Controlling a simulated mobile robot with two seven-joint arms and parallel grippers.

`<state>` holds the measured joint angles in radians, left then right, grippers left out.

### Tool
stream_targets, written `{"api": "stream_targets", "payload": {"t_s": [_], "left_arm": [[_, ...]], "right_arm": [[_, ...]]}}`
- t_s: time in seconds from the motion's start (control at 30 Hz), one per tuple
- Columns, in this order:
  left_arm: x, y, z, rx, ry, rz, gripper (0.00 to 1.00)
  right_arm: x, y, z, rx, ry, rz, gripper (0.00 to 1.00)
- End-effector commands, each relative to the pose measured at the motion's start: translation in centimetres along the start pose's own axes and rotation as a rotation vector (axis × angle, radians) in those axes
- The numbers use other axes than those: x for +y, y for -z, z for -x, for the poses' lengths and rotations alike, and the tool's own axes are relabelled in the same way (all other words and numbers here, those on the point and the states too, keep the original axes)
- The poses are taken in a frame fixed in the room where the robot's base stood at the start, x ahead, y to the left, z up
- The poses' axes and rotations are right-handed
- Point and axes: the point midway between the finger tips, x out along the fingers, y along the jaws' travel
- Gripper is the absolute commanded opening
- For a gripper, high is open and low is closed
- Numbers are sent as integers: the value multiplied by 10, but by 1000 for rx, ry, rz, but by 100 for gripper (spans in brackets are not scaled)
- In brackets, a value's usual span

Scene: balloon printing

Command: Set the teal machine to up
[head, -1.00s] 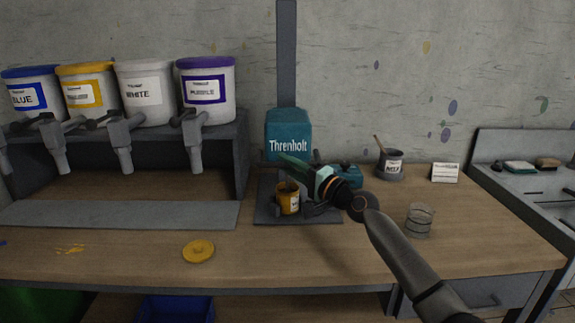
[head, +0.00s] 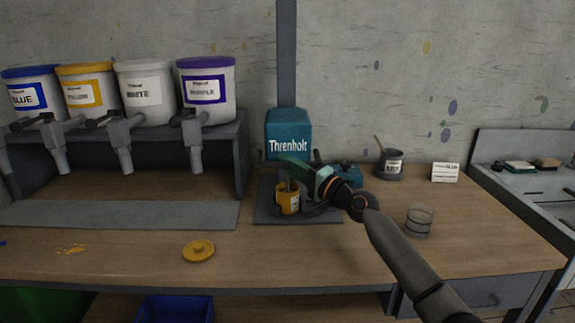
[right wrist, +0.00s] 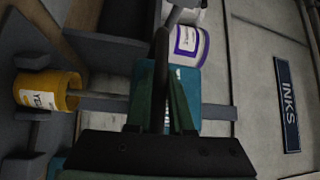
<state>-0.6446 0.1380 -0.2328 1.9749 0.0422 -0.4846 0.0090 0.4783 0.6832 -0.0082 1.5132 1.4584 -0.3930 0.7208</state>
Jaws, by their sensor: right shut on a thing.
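The teal machine (head: 288,130), marked Threnholt, stands at the back of the table against the wall post. A yellow-labelled can (head: 288,204) sits upright on its dark base plate (head: 268,213), and a grey shaft reaches down into the can. The can also shows in the right wrist view (right wrist: 48,92). My right gripper (head: 294,164) is in front of the machine, above the can. In the right wrist view its fingers are closed around a thin dark bar (right wrist: 161,75), which seems part of the machine. The fingers hide much of the machine's head. My left gripper is out of view.
A yellow lid (head: 199,251) lies front left. Ink buckets (head: 145,92) stand on the left shelf.

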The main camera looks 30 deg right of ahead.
Motion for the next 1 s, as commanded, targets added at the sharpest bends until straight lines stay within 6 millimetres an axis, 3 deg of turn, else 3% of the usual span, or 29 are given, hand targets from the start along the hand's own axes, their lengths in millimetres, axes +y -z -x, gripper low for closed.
{"api": "stream_targets", "payload": {"t_s": [0.53,0.73,1.0], "left_arm": [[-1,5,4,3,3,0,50],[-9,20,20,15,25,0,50],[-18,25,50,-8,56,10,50]], "right_arm": [[-6,1,-1,0,-1,0,0],[-36,5,-5,0,3,1,0],[-86,12,-12,2,5,2,0]]}}
